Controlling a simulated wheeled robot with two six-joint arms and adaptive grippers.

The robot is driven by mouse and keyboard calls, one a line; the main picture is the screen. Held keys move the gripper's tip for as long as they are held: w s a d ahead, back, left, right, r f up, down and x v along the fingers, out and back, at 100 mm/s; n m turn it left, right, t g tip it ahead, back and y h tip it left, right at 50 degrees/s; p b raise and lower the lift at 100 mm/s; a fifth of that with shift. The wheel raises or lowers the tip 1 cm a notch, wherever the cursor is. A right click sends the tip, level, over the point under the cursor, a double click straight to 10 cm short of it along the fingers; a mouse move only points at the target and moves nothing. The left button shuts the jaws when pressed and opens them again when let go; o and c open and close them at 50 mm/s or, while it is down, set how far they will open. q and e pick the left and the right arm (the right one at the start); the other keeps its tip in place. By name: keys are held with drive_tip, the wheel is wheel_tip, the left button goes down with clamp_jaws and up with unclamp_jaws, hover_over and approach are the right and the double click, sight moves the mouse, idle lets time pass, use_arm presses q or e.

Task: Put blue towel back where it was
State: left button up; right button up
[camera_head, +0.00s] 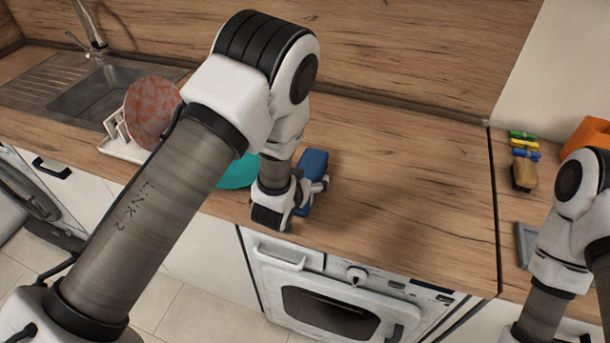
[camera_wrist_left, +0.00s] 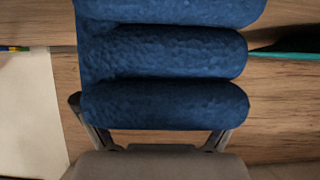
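The blue towel (camera_head: 314,163), a stack of rolled folds, is at the counter's front part, partly hidden by my left gripper (camera_head: 310,190). In the left wrist view the blue towel (camera_wrist_left: 165,55) fills the upper middle, right in front of the gripper.
A teal item (camera_head: 238,172) lies left of the towel, partly behind my left arm. Further left are a patterned plate (camera_head: 152,110) in a white rack (camera_head: 122,142) and a sink (camera_head: 100,92). Coloured clips (camera_head: 523,144) and a brush (camera_head: 524,172) lie right. The counter (camera_head: 400,190) right of the towel is clear.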

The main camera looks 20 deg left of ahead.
use_arm(q)
drive_tip(key=p+v, duration=0.5)
drive_tip(key=v, duration=0.7)
drive_tip(key=s+a+f+g, duration=0.3)
drive_tip(key=s+f+g, duration=0.3)
drive_tip(key=s, duration=0.6)
drive_tip(key=s+a+f+g, duration=0.3)
drive_tip(key=s+f+g, duration=0.3)
drive_tip(key=s+f, duration=0.5)
drive_tip(key=shift+s+a+n, duration=0.35)
drive_tip(key=shift+s+n, duration=0.05)
drive_tip(key=shift+s, duration=0.25)
